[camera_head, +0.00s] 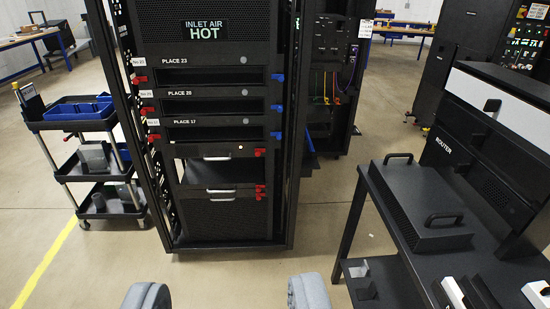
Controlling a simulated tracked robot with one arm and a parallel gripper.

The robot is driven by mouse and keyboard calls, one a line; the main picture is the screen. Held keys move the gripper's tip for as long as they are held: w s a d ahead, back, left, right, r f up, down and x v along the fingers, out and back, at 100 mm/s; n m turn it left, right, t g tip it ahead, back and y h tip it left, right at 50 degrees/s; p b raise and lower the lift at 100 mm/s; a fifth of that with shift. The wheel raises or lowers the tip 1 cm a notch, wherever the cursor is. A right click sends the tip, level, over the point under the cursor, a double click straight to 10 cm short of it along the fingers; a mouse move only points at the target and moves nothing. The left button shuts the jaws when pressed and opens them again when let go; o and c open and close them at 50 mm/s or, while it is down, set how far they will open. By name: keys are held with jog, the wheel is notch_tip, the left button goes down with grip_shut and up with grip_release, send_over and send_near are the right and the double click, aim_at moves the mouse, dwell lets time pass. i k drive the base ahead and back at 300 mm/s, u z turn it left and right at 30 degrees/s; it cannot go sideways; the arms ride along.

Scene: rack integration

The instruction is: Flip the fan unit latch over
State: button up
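A black rack (293,150) stands ahead, a little left of centre. Its front has slots labelled PLACE 23, PLACE 20 and PLACE 17. Small red latches (140,80) sit on the left of these slots, and blue latches (277,77) on the right. Lower units have red latches (260,152) on their right side. No part is labelled as a fan unit, so I cannot tell which latch is the fan unit's. My gripper (228,296) shows as two grey fingertips at the bottom edge, wide apart and empty, well short of the rack.
A black table (350,225) at right bears a flat black unit with two handles (418,205) and a unit marked ROUTER (445,146). A cart (82,126) with blue bins stands left. Another rack (345,85) is behind. Floor before the rack is clear.

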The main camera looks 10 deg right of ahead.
aim_at(257, 151)
jog(key=z, duration=0.05)
jog(key=i, duration=2)
